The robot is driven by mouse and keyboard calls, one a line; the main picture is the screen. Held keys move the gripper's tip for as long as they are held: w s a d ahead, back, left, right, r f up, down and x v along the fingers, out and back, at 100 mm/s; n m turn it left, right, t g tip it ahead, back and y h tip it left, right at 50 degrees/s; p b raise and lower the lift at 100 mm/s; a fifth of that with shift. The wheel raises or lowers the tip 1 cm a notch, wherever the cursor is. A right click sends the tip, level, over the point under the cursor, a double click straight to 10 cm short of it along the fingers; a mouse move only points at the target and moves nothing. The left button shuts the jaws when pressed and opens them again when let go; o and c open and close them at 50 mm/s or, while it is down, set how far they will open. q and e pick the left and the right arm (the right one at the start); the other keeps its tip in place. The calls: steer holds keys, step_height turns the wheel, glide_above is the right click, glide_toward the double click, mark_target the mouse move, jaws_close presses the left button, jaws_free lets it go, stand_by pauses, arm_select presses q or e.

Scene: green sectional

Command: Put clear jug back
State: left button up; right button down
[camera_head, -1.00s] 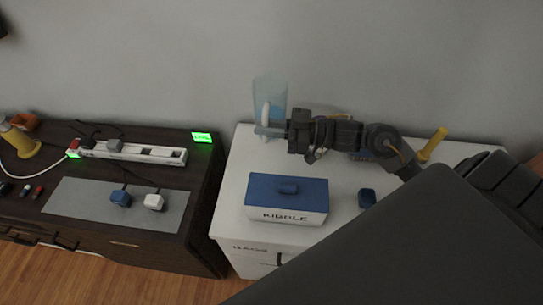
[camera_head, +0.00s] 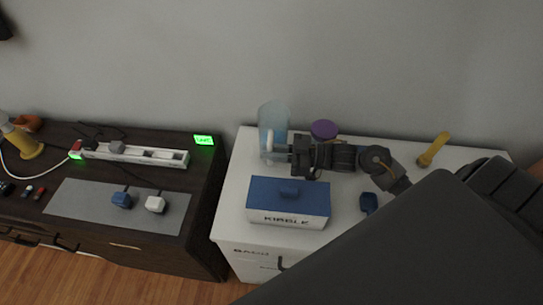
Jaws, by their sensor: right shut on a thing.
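The clear jug (camera_head: 277,118), pale blue and see-through with a white handle (camera_head: 269,142), stands upright at the back left of the white cabinet top (camera_head: 238,170). My right gripper (camera_head: 280,149) reaches in from the right and is shut on the jug, near its handle. The fingertips are small and partly hidden against the jug. I cannot tell whether the jug's base touches the cabinet top. My left gripper is not in view.
A blue-lidded KIBBLE box (camera_head: 288,205) stands in front of the jug. A purple-topped thing (camera_head: 323,129) is behind my right arm. A small blue item (camera_head: 368,202) and a yellow tool (camera_head: 433,149) lie right. A dark desk (camera_head: 90,245) holds a power strip (camera_head: 135,153).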

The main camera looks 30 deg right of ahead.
step_height(320, 180, down, 2)
steer(key=shift+f, duration=0.1)
steer(key=shift+f, duration=0.1)
steer(key=c, duration=1.4)
jaws_free()
